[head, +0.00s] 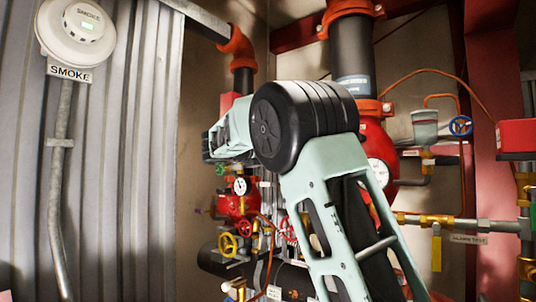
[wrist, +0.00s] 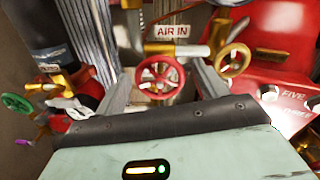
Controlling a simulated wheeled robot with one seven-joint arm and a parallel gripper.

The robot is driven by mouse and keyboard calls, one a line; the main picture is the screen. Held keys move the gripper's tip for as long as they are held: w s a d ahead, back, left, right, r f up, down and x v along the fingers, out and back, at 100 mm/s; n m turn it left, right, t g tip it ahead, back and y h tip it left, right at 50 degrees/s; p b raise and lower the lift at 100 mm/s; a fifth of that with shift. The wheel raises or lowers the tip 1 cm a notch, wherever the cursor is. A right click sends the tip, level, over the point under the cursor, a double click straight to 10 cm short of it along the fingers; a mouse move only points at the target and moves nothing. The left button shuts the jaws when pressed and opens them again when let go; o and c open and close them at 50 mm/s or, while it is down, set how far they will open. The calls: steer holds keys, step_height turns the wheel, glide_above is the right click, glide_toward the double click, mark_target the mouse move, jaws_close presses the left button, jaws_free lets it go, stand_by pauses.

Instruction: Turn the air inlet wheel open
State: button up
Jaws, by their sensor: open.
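A red handwheel (wrist: 160,77) with a brass hub sits just below a white "AIR IN" sign (wrist: 171,31) in the wrist view. My gripper (wrist: 163,90) is open, with one grey finger to the left of the red wheel and one to the right. The wheel shows between the fingers, and no clear contact is visible. Its lower part is close to the dark edge of my gripper body. In the head view my arm covers much of the pipework, and the fingertips are not clear there.
A yellow handwheel (wrist: 232,60) is close to the right finger, beside a red housing (wrist: 280,35). A green handwheel (wrist: 17,104) is at the far left. In the head view, a red valve body with a gauge (head: 240,187) and a yellow wheel (head: 228,245) stand left of my arm.

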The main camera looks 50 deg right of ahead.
steer(key=s+a+b, duration=0.1)
steer(key=a+b, duration=0.6)
steer(key=a, duration=1)
steer(key=shift+s+a, duration=0.15)
steer(key=shift+a, duration=0.05)
